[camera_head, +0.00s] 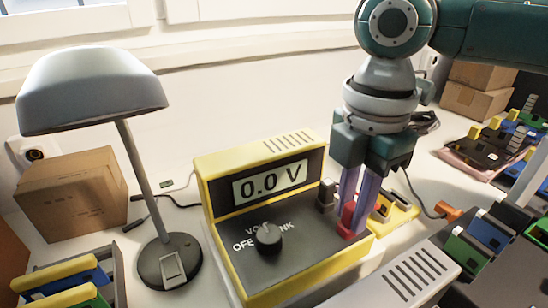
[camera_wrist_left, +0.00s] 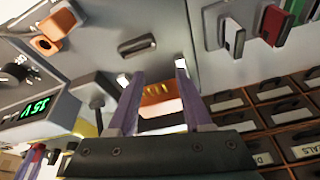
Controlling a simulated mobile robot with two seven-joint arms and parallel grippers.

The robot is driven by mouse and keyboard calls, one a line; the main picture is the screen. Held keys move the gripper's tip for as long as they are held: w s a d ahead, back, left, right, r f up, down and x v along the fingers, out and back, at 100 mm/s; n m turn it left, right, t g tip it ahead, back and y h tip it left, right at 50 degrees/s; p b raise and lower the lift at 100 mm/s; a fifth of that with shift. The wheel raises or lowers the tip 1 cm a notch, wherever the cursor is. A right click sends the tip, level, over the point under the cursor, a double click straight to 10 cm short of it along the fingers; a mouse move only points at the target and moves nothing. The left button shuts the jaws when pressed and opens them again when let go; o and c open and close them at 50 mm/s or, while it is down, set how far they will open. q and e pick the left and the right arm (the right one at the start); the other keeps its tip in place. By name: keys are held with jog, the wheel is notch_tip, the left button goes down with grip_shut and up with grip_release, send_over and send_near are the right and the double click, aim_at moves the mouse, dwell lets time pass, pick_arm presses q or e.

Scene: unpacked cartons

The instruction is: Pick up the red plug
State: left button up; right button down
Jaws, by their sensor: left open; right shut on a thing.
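The red plug (camera_head: 347,217) is at the right front corner of the yellow meter (camera_head: 338,262) in the head view. My right gripper (camera_head: 356,213) comes down from above and is shut on the plug, its purple fingers covering part of it. The plug's lower end is hard to make out, so I cannot tell whether it sits in a socket. My left gripper (camera_wrist_left: 154,75) shows in the left wrist view, open with nothing between its fingertips. It is not seen in the head view.
The meter reads 0.0 V, with a black knob (camera_head: 268,238) in front. A grey lamp (camera_head: 172,262) and carton (camera_head: 70,195) stand left. Colored modules (camera_head: 490,230) crowd the right. The left wrist view shows labelled drawers (camera_wrist_left: 275,88) and a green-lit display (camera_wrist_left: 31,108).

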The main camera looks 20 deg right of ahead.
aim_at(353, 205)
jog(key=shift+r, duration=0.1)
pick_arm(q)
notch_tip(353, 205, up, 4)
jog(key=p, duration=0.4)
pick_arm(e)
notch_tip(353, 205, up, 20)
